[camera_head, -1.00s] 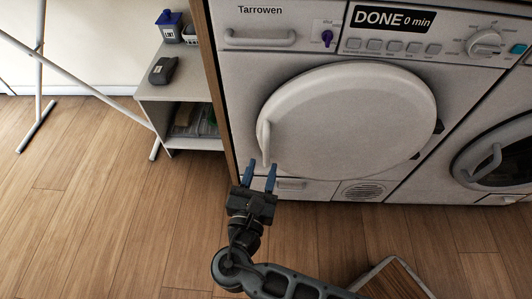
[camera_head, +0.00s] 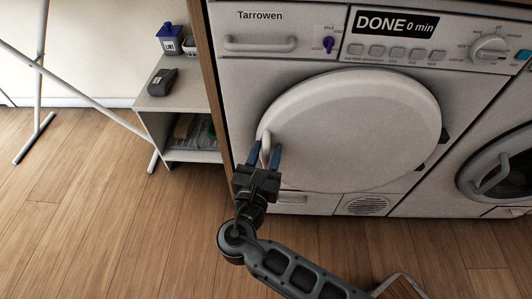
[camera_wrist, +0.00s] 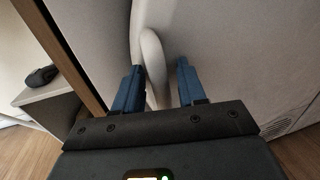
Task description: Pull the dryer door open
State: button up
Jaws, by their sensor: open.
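The dryer door (camera_head: 355,125) is a round white panel on the front of the white dryer, and it looks shut. Its handle (camera_head: 265,148) is a curved white grip at the door's left edge. My gripper (camera_head: 265,155) is at the handle with its blue fingers open, one on each side of it. In the wrist view the handle (camera_wrist: 153,62) runs down between the two fingertips of my gripper (camera_wrist: 158,85). A gap shows on the right side; I cannot tell whether the left finger touches it. The handle's lower end is partly hidden by my gripper.
A second machine with a round dark door (camera_head: 498,172) stands at the right. A grey shelf (camera_head: 180,100) holding small items, and a white folding rack (camera_head: 85,85), stand at the left. The wooden floor at left is mostly clear.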

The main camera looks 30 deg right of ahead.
jog(key=shift+c, duration=0.2)
grip_shut()
jog(key=shift+s, duration=0.15)
